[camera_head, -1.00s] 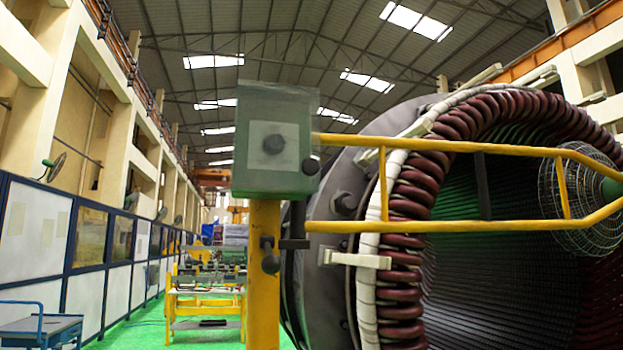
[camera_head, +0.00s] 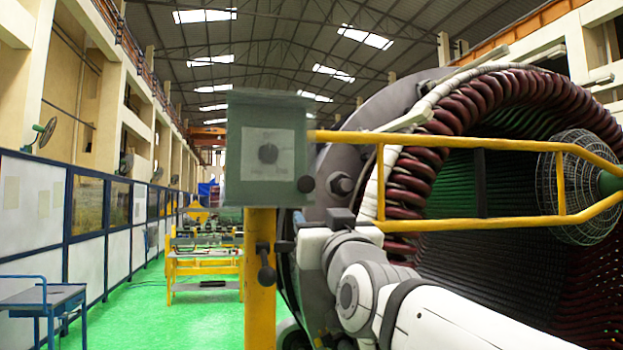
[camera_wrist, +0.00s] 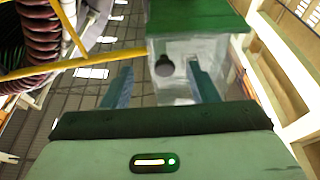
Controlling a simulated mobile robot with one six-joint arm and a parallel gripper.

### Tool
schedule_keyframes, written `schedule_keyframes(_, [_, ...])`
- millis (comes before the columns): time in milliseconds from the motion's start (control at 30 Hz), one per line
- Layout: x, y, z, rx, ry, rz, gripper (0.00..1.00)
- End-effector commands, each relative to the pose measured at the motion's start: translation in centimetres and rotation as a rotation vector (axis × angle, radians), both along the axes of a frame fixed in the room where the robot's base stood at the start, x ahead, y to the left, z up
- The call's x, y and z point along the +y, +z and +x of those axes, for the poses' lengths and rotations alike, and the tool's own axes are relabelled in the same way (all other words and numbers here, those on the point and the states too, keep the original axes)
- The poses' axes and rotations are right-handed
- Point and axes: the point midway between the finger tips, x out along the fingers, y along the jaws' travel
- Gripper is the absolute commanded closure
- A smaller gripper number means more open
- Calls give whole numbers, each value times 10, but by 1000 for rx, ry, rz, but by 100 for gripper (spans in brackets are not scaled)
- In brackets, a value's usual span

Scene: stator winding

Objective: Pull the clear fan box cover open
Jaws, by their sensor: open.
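The fan box (camera_head: 240,180) is a grey-green box on top of a yellow post. Its front face has a paler square panel and a dark round knob (camera_head: 268,153); the clear cover is hard to make out against it. In the wrist view the box (camera_wrist: 195,20) is at the top centre, with a pale see-through face (camera_wrist: 185,92) and the dark knob (camera_wrist: 164,66). My gripper (camera_wrist: 160,84) is open, its two blue-green fingers pointing toward that face, the knob between them in the picture. Nothing is visibly held. I cannot tell whether they touch.
A yellow rail (camera_head: 470,143) runs right from the box, in front of the large stator with dark red coils (camera_head: 410,180). Green floor (camera_head: 140,315) is open on the left, beside a blue cart (camera_head: 45,300).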

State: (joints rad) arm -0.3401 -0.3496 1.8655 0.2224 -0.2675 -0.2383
Motion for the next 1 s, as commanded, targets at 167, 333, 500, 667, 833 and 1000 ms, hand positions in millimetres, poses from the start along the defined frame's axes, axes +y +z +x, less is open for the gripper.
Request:
schedule_keyframes(167, [6, 36, 1, -76, 4, 26, 46])
schedule_keyframes(333, [12, 46, 25, -74, 3, 25, 46])
schedule_keyframes(500, [19, 55, 48, -72, 3, 24, 46])
schedule_keyframes(667, [22, 59, 61, -74, 3, 25, 46])
schedule_keyframes(833, [23, 59, 64, -74, 3, 26, 46])
schedule_keyframes(1000, [23, 58, 63, -74, 4, 25, 48])
